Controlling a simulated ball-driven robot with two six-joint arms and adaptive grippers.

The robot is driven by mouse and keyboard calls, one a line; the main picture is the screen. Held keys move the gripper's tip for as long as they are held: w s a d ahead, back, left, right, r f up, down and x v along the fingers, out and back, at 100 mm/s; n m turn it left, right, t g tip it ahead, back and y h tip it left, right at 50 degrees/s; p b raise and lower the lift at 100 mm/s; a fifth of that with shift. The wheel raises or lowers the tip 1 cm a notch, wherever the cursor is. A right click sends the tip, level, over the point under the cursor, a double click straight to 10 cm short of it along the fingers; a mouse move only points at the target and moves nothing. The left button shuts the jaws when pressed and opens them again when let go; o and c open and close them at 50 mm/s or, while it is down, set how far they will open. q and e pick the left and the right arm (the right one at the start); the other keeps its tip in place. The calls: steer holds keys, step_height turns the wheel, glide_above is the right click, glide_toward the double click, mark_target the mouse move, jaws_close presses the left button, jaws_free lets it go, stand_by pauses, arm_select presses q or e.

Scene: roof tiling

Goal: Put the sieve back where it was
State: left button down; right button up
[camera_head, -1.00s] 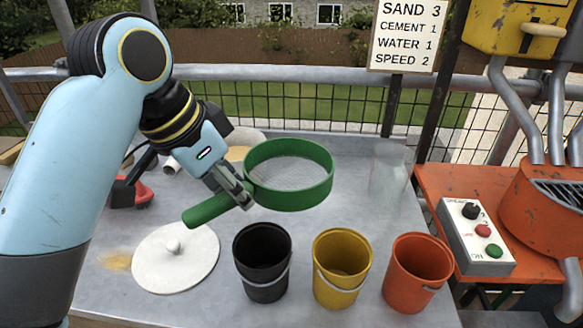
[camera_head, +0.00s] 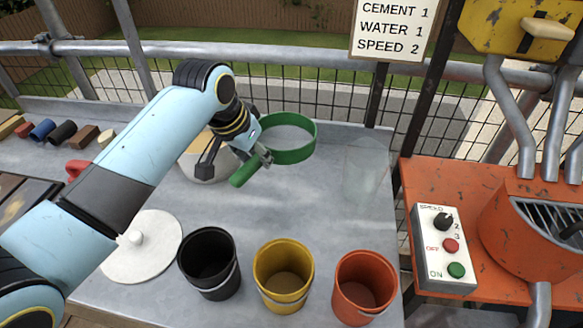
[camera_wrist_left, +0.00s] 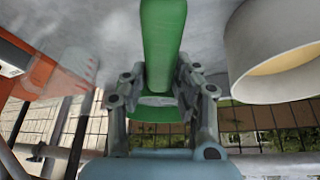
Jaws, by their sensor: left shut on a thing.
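The green sieve (camera_head: 291,156) has a round rim, a fine mesh and a stubby handle. It is at the back middle of the grey table in the head view. My left gripper (camera_head: 262,160) is shut on the sieve's handle. In the left wrist view the green handle (camera_wrist_left: 163,45) runs between the fingers of the left gripper (camera_wrist_left: 160,85). The sieve looks level; I cannot tell whether it touches the table. My right gripper is not in view.
Black (camera_head: 209,262), yellow (camera_head: 283,275) and orange (camera_head: 363,288) buckets stand along the front. A white lid (camera_head: 142,250) lies at left. A pale container (camera_head: 200,165) stands behind my arm, and a clear one (camera_head: 365,170) at right. An orange mixer (camera_head: 520,240) stands far right.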

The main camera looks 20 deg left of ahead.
arm_select(q)
step_height(320, 180, down, 5)
steer(key=shift+r, duration=0.1)
step_height(320, 180, down, 5)
steer(key=shift+r+b, duration=0.1)
steer(key=shift+b, duration=0.2)
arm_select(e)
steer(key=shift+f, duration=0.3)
arm_select(q)
steer(key=c, duration=1.5)
jaws_free()
steer(key=o, duration=0.5)
steer(key=shift+c, duration=0.2)
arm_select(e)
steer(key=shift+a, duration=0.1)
